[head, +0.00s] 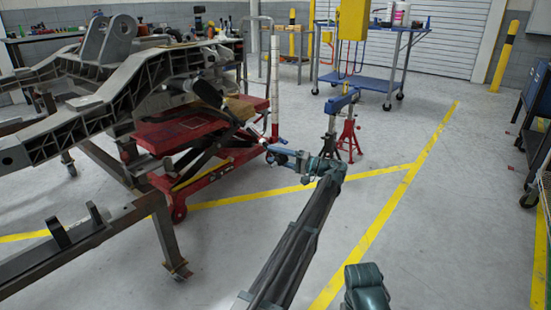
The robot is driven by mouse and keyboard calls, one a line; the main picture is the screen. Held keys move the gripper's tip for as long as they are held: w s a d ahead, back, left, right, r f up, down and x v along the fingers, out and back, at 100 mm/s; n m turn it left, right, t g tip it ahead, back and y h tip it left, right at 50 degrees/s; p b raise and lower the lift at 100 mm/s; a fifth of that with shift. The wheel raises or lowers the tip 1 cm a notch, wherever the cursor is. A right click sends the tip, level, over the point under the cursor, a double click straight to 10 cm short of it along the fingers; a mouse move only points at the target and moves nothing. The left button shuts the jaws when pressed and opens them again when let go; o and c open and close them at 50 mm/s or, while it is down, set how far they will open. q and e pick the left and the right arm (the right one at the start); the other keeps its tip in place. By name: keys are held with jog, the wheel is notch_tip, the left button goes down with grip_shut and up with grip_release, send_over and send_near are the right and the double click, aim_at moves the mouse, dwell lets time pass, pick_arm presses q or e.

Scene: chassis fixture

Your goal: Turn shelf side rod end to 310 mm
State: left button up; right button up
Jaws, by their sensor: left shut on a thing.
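The chassis frame (125,85) is a long grey ribbed structure at the left. A dark rod (208,93) slopes from it down and to the right, toward the floor side nearer the blue shelf cart. My left gripper (271,151) is at the low right end of this rod, shut on the rod end, which is small and mostly hidden by the fingers. A pale upright post with marks (275,80) stands just behind the gripper; its figures are too small to read. My right gripper is out of view.
A red lift table (185,130) is under the chassis. A red stand (349,135) and a blue-topped stand (333,115) are right of the gripper. A blue shelf cart (365,79) stands behind.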

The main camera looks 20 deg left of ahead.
pick_arm(q)
jog(key=shift+w+d+f+m+g, duration=0.1)
jog(key=shift+f+m+g, duration=0.05)
jog(key=shift+m+g, duration=0.15)
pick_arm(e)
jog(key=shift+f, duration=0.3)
pick_arm(q)
jog(key=o, duration=1.3)
jog(key=d+f+b, duration=0.1)
jog(key=d+b, duration=0.1)
jog(key=d, duration=1.1)
jog(key=shift+d+f, duration=0.35)
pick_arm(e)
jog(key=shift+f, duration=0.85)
